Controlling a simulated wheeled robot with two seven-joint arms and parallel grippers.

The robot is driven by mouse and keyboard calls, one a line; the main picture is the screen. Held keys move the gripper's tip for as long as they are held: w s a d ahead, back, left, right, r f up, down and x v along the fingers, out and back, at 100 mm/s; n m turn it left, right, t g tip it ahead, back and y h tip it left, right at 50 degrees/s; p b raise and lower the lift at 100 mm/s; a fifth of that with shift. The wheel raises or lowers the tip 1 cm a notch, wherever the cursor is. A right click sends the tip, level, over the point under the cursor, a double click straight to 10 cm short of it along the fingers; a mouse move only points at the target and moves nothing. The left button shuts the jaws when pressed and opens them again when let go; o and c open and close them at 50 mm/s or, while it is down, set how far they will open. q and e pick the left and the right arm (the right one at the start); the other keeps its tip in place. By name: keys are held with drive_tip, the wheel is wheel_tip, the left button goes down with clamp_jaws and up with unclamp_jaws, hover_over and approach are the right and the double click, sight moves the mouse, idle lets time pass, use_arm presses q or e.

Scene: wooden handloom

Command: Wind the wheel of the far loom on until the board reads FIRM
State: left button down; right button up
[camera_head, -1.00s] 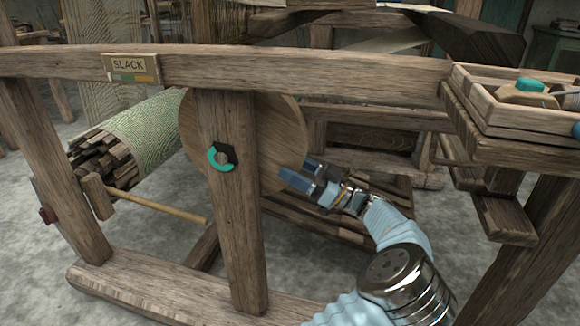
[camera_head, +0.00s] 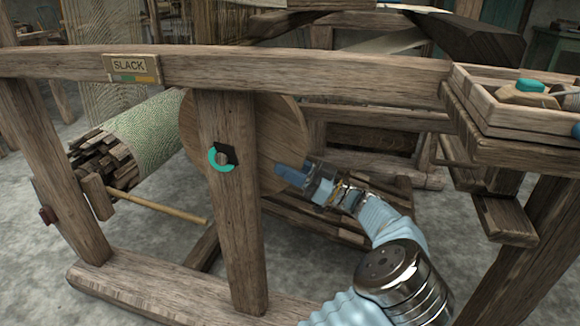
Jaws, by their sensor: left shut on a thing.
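The wooden wheel (camera_head: 276,130) stands behind an upright post of the loom (camera_head: 232,215). The board (camera_head: 131,68) on the top beam reads SLACK, above a green and orange strip. My left gripper (camera_head: 285,174) is at the wheel's lower right edge and shut on its rim; its fingertips are partly hidden against the wheel. A teal ring with a dark block (camera_head: 222,157) sits on the post in front of the wheel. A roller wrapped in green cloth (camera_head: 150,130) lies left of the wheel. My right gripper is not in view.
A wooden tray (camera_head: 480,100) with tools stands at the upper right on the frame. A thin wooden rod (camera_head: 155,205) runs low at the left. The post and the lower beam (camera_head: 150,295) stand close to my arm.

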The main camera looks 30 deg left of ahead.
sight(296, 152)
use_arm(q)
drive_tip(key=r+h+p, duration=0.1)
drive_tip(key=r, duration=0.1)
drive_tip(key=d+r+h, duration=0.1)
drive_tip(key=r+h, duration=0.1)
drive_tip(key=shift+w+d+t+p, duration=0.1)
drive_tip(key=shift+w+t+p, duration=0.05)
drive_tip(key=shift+t+p, duration=0.25)
drive_tip(key=c, duration=0.7)
unclamp_jaws()
drive_tip(key=v, duration=0.7)
drive_tip(key=shift+d, duration=0.25)
drive_tip(key=shift+w, duration=0.1)
